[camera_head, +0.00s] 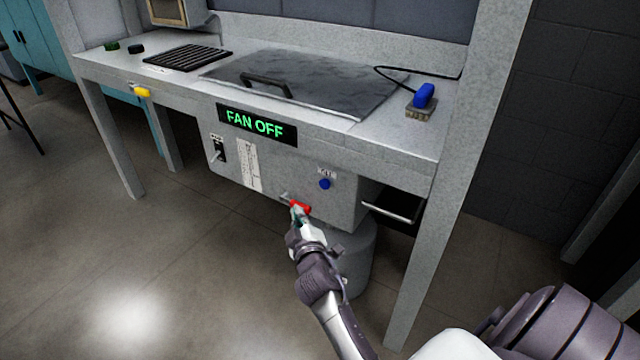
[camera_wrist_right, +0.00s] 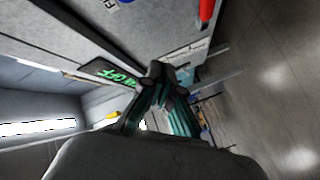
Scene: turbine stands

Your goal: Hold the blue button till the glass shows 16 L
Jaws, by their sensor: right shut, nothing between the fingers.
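The blue button (camera_head: 325,184) is on the grey front box under the bench, below a small label. At the top edge of the right wrist view, part of it shows as a blue spot (camera_wrist_right: 127,2). My right gripper (camera_head: 298,214) is shut and empty, low in front of the box, left of and below the button. It overlaps a red handle (camera_head: 301,205) in the head view; I cannot tell whether they touch. In the wrist view the closed fingers (camera_wrist_right: 165,82) are apart from the red piece (camera_wrist_right: 206,12). I cannot make out a glass with a litre reading. My left gripper is out of view.
A display (camera_head: 256,123) reads FAN OFF. Left of the button are a switch (camera_head: 218,150) and a white strip (camera_head: 249,165) with unreadable marks. A grey cylinder (camera_head: 358,262) stands under the box. A bench leg (camera_head: 419,255) is to the right. The floor at left is clear.

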